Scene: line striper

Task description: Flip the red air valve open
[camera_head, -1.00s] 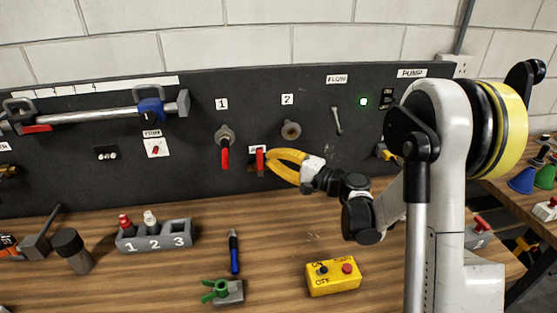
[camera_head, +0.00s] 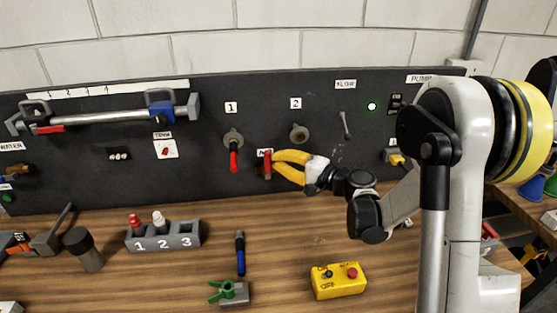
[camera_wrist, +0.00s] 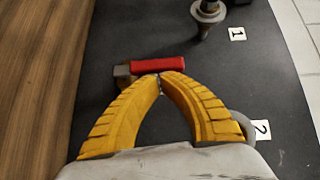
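The red air valve handle (camera_head: 267,160) is on the black panel, under a small label that my gripper partly leaves readable. Its metal pivot is at the lower end and the red lever points up. In the wrist view the red lever (camera_wrist: 158,65) lies across the picture, with its metal pivot (camera_wrist: 122,72) at the left end. My gripper (camera_head: 275,162) is just right of the lever. In the wrist view its yellow fingertips (camera_wrist: 158,77) meet right beside the lever, seemingly with nothing between them. Whether they touch the lever is unclear.
Valve 2 (camera_head: 299,133) is above and right. On the bench (camera_head: 190,270) are a numbered rack (camera_head: 187,241), a blue pen-like tool (camera_head: 240,254) and a yellow button box (camera_head: 338,281).

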